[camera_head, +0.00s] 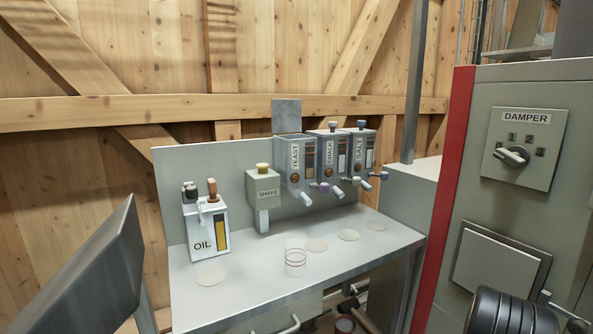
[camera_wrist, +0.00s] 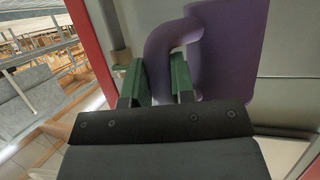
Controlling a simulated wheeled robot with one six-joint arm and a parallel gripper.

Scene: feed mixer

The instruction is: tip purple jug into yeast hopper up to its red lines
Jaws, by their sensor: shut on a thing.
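The yeast hopper (camera_head: 290,165) hangs on the grey back panel above the table, leftmost of three labelled hoppers. A grey plate (camera_head: 286,116) stands upright above it, like a raised lid. A dark window strip shows on its front; red lines there are too small to make out. In the wrist view my gripper (camera_wrist: 160,82) has its green fingers shut on the curved handle of the purple jug (camera_wrist: 230,50). The jug's rim and contents are out of view. Neither the jug nor my gripper's fingers show in the head view.
The chalk (camera_head: 328,160) and salt (camera_head: 361,155) hoppers are beside it. A shake dispenser (camera_head: 263,190) and an oil can (camera_head: 207,230) are left. A clear cup with red lines (camera_head: 295,262) stands on the table (camera_head: 250,285). A damper cabinet (camera_head: 500,210) stands at right.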

